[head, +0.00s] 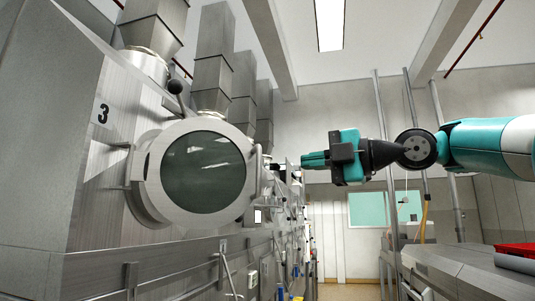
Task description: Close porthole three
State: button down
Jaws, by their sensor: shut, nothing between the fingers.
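Porthole three (205,172) is a round dark-glass door with a pale metal rim, on the side of the steel hood at left of the head view. A label "3" (103,112) is on the panel left of it. The door face stands out in front of the round metal collar (140,178); I cannot tell how wide any gap between them is. A lever with a dark ball knob (175,87) rises above the rim. My gripper (304,160) is shut and empty, pointing left, to the right of the door's rim with a visible space between them in the picture.
Rails and pipes (150,265) run along the hood below the porthole. Square ducts (212,60) rise above it. A grey bench (460,270) with a red tray (515,249) stands at right. Vertical poles (380,110) stand behind my arm. A floor aisle (345,291) shows between.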

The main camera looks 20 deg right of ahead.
aim_at(253, 168)
jog(key=p+x, duration=0.2)
jog(key=x, duration=0.2)
jog(key=p+x, duration=0.2)
jog(key=x, duration=0.3)
jog(key=shift+r+p, duration=0.2)
jog(key=shift+p, duration=0.1)
jog(key=shift+w+a+f, duration=0.15)
jog(key=shift+w+a, duration=0.1)
jog(key=shift+w, duration=0.1)
